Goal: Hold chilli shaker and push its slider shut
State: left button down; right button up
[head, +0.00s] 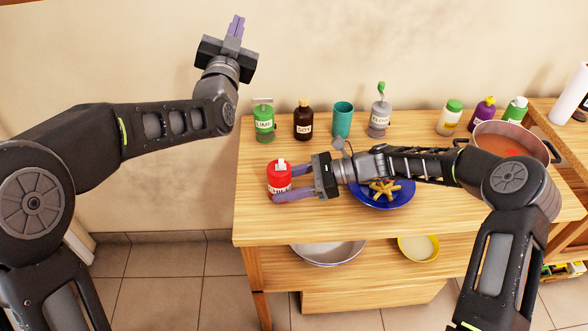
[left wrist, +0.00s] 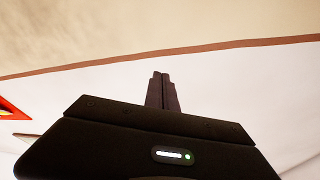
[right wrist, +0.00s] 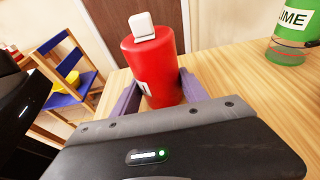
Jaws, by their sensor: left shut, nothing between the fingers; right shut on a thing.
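The chilli shaker (head: 279,176) is a red cylinder with a white slider (head: 281,163) on its top, standing upright near the left end of the table. It also shows in the right wrist view (right wrist: 152,70), with the white slider (right wrist: 141,25) on its top toward one side. My right gripper (head: 294,183) is shut on the shaker, one purple finger on each side. My left gripper (head: 236,27) is raised high above the table's left end, shut and empty, fingers pointing up. Its closed fingers show in the left wrist view (left wrist: 161,90).
A lime bottle (head: 264,122), soy bottle (head: 303,121), teal cup (head: 342,119) and clove shaker (head: 379,120) stand behind the shaker. A blue plate (head: 398,202) lies under my right arm. A pot (head: 513,142) stands at the right. The table's front left corner is clear.

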pick_arm(q)
jog(key=s+d+r+t+h, duration=0.1)
jog(key=s+d+r, duration=0.15)
jog(key=r, duration=0.45)
jog(key=s+d+r+t+h, duration=0.15)
jog(key=d+r, duration=0.25)
jog(key=r, duration=0.4)
jog(key=s+d+f+m, duration=0.25)
jog(key=s+d, duration=0.25)
jog(key=d, duration=0.6)
pick_arm(e)
jog(key=shift+d, duration=0.1)
pick_arm(q)
jog(key=s+d+f+m+g+y, duration=0.1)
jog(key=s+d+f+m+y, duration=0.2)
jog(key=f, duration=0.7)
jog(key=s+d+f+m+g+y, duration=0.15)
jog(key=s+d+f, duration=0.25)
jog(key=f, duration=0.7)
jog(key=s+a+f+m+g+y, duration=0.1)
jog(key=s+a+f+y, duration=0.1)
jog(key=s+f, duration=0.4)
jog(key=s+a+f+g+y, duration=0.2)
jog(key=s+a+f, duration=0.3)
jog(key=f, duration=0.6)
jog(key=shift+s+a+m+y, duration=0.15)
jog(key=shift+s+m+y, duration=0.25)
jog(key=shift+y, duration=0.2)
